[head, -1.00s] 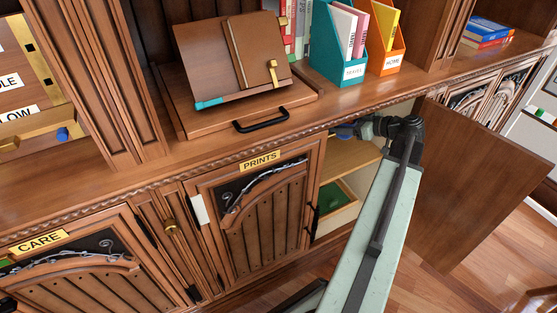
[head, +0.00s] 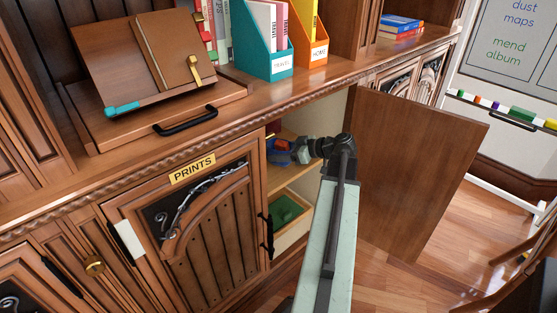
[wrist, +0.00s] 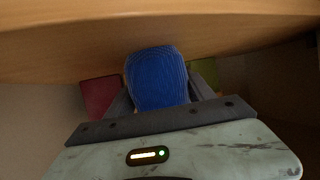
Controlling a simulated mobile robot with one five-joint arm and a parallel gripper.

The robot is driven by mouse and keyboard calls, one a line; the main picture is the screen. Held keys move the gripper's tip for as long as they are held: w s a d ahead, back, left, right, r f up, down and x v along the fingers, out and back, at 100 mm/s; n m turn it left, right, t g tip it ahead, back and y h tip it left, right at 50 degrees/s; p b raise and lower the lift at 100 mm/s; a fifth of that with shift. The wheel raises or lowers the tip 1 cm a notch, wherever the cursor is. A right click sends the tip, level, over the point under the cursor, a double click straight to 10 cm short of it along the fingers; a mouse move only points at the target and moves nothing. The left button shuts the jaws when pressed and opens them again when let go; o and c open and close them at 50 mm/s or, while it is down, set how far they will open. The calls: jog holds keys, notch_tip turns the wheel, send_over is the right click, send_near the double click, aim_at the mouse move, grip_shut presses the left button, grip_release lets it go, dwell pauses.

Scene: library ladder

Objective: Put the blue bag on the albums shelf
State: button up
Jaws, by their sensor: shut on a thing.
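The blue bag (wrist: 157,78) is between the two dark fingers of my gripper (wrist: 160,92) in the wrist view. The gripper is shut on it. In the head view my gripper (head: 303,151) reaches into the open cabinet, just above the upper inner shelf (head: 284,177). A bit of blue (head: 282,158) shows at its tip, mostly hidden. I see no label reading albums, so I cannot tell which shelf that is.
A red thing (wrist: 100,94) and a green thing (wrist: 207,72) flank the bag. A wooden board (wrist: 230,32) spans the wrist view's top. The cabinet door (head: 415,165) stands open at right. The PRINTS door (head: 205,225) is shut.

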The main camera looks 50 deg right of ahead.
jog(key=shift+r, duration=0.15)
jog(key=shift+f, duration=0.2)
jog(key=o, duration=1.4)
jog(key=shift+o, duration=0.2)
jog(key=shift+r+p, duration=0.3)
jog(key=shift+r, duration=0.05)
jog(key=p+v, duration=0.4)
jog(key=v, duration=0.8)
jog(key=shift+f, duration=0.15)
